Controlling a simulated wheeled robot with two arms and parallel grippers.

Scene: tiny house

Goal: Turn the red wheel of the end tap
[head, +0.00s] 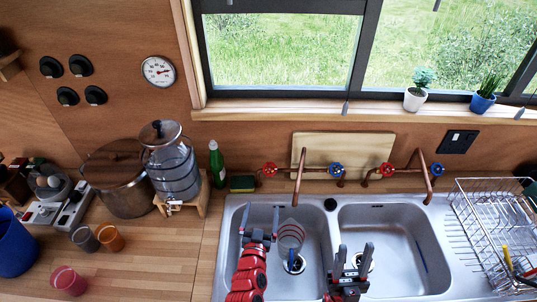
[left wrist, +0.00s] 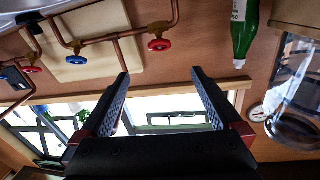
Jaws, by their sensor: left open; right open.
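Two copper taps stand behind the sink. The left tap (head: 299,175) has a red wheel (head: 269,169) and a blue wheel (head: 336,169). The right tap (head: 432,170) has a red wheel (head: 387,169) and a blue wheel (head: 437,169). My left gripper (head: 260,222) is open and empty over the left basin, in front of the left red wheel and apart from it. In the upside-down left wrist view that red wheel (left wrist: 159,45) shows beyond and between the open fingers (left wrist: 160,76). My right gripper (head: 354,256) is open near the basin divider.
A clear glass (head: 291,236) is in the left basin, beside my left gripper. A green bottle (head: 216,164) and a sponge (head: 242,183) stand left of the left red wheel. A board (head: 345,146) leans behind the taps. A dish rack (head: 497,218) is at right.

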